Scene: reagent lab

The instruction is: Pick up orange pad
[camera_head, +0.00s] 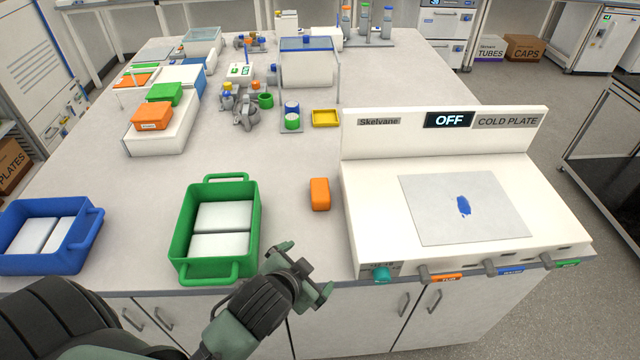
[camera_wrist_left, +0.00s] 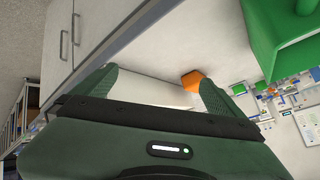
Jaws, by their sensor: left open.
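The orange pad (camera_head: 320,194) is a small rounded block lying on the bench between the green tray and the cold plate. It also shows in the left wrist view (camera_wrist_left: 192,79), beyond the fingers and close to one fingertip. My left gripper (camera_head: 304,282) is open and empty at the bench's front edge, nearer the front than the pad and apart from it. The left wrist view shows its two spread fingers (camera_wrist_left: 158,88) with nothing between them. My right gripper does not show in either view.
A green tray (camera_head: 183,225) with white blocks stands left of the pad, and a blue tray (camera_head: 88,232) is farther left. The cold plate (camera_head: 362,215), reading OFF, is close on the right. Bare bench surrounds the pad.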

